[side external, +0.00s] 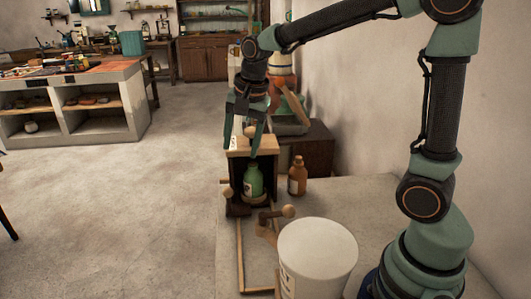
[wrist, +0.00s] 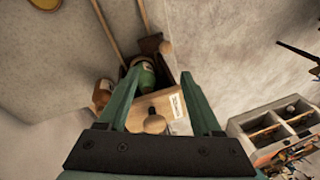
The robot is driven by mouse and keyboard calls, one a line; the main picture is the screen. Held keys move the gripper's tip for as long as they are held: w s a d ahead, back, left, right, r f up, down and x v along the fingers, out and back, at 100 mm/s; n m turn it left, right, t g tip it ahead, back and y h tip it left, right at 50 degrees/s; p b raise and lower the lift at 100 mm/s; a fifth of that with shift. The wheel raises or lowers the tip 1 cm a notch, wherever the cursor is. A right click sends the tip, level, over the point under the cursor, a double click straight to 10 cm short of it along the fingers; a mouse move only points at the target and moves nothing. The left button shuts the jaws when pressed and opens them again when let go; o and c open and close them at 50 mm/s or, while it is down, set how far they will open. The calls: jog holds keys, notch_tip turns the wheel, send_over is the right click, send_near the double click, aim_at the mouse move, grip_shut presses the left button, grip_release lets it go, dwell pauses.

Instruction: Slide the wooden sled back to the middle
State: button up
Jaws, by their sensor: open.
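A wooden-topped box with dark sides (side external: 240,151), which looks like the sled, stands at the far end of wooden rails (side external: 240,255) on the table. It also shows in the wrist view (wrist: 171,104). A round wooden knob (side external: 250,131) sits on its top, and the knob shows in the wrist view (wrist: 154,124). A green bottle (side external: 253,182) stands in its open front. My gripper (side external: 244,144) points down over the box top, open, with its fingers on either side of the knob. I cannot tell whether they touch it.
A brown bottle (side external: 297,176) stands just right of the box. A wooden peg with a ball end (side external: 288,211) lies near the rails, and a dark block (side external: 237,208) stands by the box front. A large white bucket (side external: 318,258) fills the near table. A wall is at right.

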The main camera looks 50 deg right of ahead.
aim_at(229, 188)
jog(key=w+f+m, duration=0.1)
jog(key=f, duration=0.3)
jog(key=w+f+m, duration=0.1)
jog(key=w+f, duration=0.1)
jog(key=f, duration=0.3)
jog(key=w+f, duration=0.2)
jog(key=f, duration=0.3)
jog(key=shift+a+f+m+g, duration=0.1)
jog(key=shift+a+m+g, duration=0.2)
jog(key=shift+m, duration=0.1)
grip_shut()
jog(key=shift+s, duration=0.1)
dwell(0.9)
